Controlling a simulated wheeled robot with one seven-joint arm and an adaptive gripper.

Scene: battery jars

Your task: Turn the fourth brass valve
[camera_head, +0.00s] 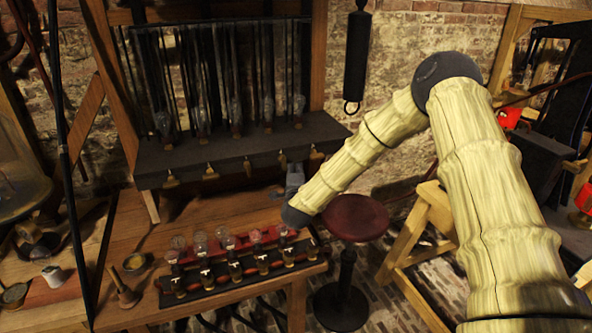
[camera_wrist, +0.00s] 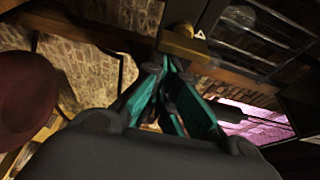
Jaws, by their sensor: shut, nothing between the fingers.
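Several brass valves hang in a row along the front edge of a dark shelf. The fourth from the left (camera_head: 282,160) is just above and left of my gripper (camera_head: 294,178). In the wrist view, my gripper (camera_wrist: 167,68) has its teal fingers together and empty. A brass valve block (camera_wrist: 184,43) is right beyond the fingertips, at the top centre. I cannot tell whether the fingertips touch it. My forearm comes in from the right, and my wrist hides part of the bench end.
Glass jars stand on the dark shelf (camera_head: 232,152). Below, a rack (camera_head: 240,278) of bulbs and small valves lies on the wooden bench (camera_head: 130,225). A red round stool (camera_head: 356,217) stands beside the bench, below my forearm. A wooden post rises behind the shelf's right end.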

